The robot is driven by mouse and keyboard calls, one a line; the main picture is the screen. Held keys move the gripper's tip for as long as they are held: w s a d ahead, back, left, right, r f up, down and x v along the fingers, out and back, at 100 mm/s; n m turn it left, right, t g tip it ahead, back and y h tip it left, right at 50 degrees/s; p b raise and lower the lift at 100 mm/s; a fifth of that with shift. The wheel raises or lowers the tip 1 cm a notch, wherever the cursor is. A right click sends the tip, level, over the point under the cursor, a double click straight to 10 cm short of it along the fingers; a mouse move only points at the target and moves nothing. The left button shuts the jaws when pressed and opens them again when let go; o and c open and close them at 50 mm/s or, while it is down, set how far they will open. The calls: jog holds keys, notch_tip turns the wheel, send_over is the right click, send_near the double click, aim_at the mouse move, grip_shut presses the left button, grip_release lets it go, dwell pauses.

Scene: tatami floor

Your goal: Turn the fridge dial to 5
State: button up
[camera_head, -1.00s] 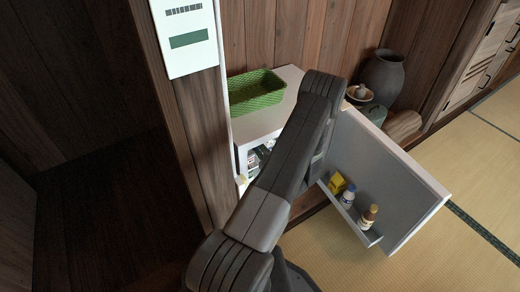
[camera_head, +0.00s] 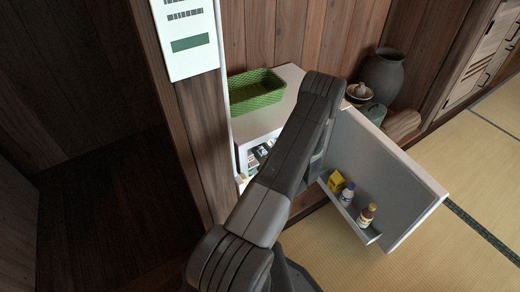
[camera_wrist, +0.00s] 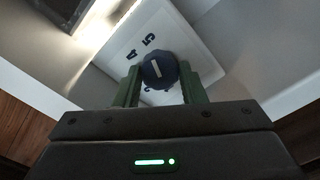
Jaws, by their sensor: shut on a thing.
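The fridge dial (camera_wrist: 160,71) is a dark blue round knob with a white pointer mark, seen in the wrist view on a white number plate (camera_wrist: 187,40). The digits 4 and 5 show above the dial; other digits are partly hidden. My gripper (camera_wrist: 158,86) has its two green fingers on either side of the dial and is shut on it. The white pointer line points up and slightly left; which digit it marks is hard to tell. In the head view the small fridge (camera_head: 291,76) stands with its door (camera_head: 388,180) open, and my arm hides the dial.
The open door carries a shelf with a yellow box (camera_head: 336,181), a small bottle (camera_head: 348,194) and a brown-and-white bottle (camera_head: 367,214). A green basket (camera_head: 256,97) sits on the fridge top. A dark vase (camera_head: 384,75) stands behind. Tatami floor at right is clear.

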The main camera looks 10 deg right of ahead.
dwell(0.4)
jog(key=o, duration=1)
jog(key=p+v, duration=0.2)
jog(key=v, duration=1.1)
jog(key=shift+s, duration=0.4)
jog(key=shift+d, duration=0.1)
jog(key=b+x, duration=0.2)
jog(key=x, duration=1.2)
jog(key=shift+s, duration=0.1)
